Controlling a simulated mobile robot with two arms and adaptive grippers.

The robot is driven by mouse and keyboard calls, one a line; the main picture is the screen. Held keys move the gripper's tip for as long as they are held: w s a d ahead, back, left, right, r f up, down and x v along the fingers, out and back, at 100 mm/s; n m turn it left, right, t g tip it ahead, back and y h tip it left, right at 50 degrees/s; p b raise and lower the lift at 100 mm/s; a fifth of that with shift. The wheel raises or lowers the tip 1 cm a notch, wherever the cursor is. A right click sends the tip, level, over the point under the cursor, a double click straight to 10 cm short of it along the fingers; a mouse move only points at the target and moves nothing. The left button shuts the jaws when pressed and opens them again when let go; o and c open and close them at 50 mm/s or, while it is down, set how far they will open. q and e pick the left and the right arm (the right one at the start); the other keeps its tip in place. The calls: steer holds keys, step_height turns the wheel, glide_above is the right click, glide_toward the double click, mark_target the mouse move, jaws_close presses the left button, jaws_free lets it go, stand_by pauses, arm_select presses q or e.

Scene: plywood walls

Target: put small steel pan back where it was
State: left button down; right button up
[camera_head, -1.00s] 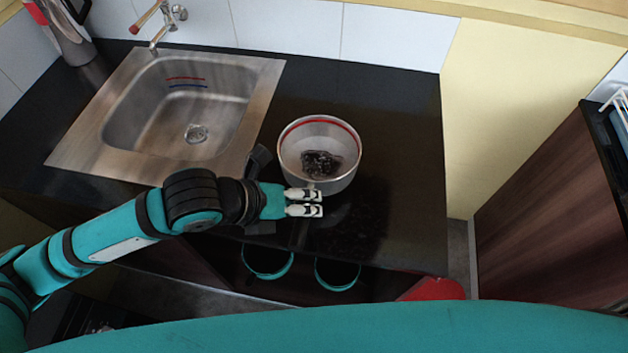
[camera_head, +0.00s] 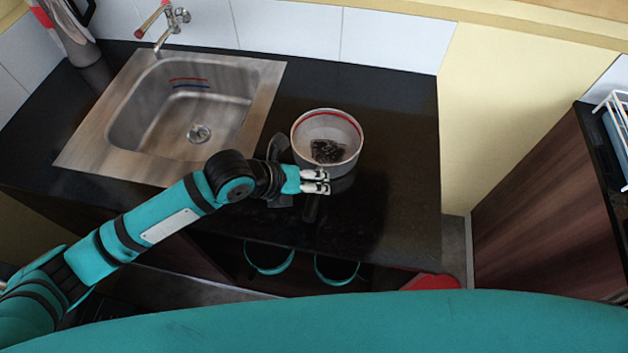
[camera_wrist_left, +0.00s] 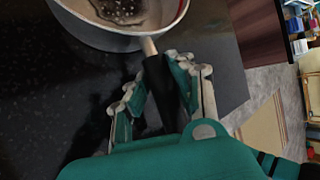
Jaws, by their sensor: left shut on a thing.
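The small steel pan (camera_head: 341,135) is a round light-metal pan with a red line inside its rim and a dark patch on its inner bottom. It is over the black counter, right of the sink; I cannot tell whether it touches the counter. It also shows at the top of the left wrist view (camera_wrist_left: 120,38). My left gripper (camera_head: 318,181) is at the near side of the pan. In the left wrist view my left gripper (camera_wrist_left: 165,90) is shut on the pan's dark handle (camera_wrist_left: 156,85). My right gripper is not in view.
A steel sink (camera_head: 178,112) with a tap (camera_head: 165,28) is left of the pan. The black counter (camera_head: 400,170) is clear to the right and front of the pan. A dark wooden cabinet (camera_head: 545,190) stands at the right, past a gap. A red object (camera_head: 432,282) is below the counter's front edge.

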arm_select(q)
steer(key=c, duration=1.2)
jaws_free()
steer(key=shift+f, duration=0.1)
steer(key=shift+o, duration=0.2)
steer(key=b+v, duration=0.2)
steer(key=v, duration=1)
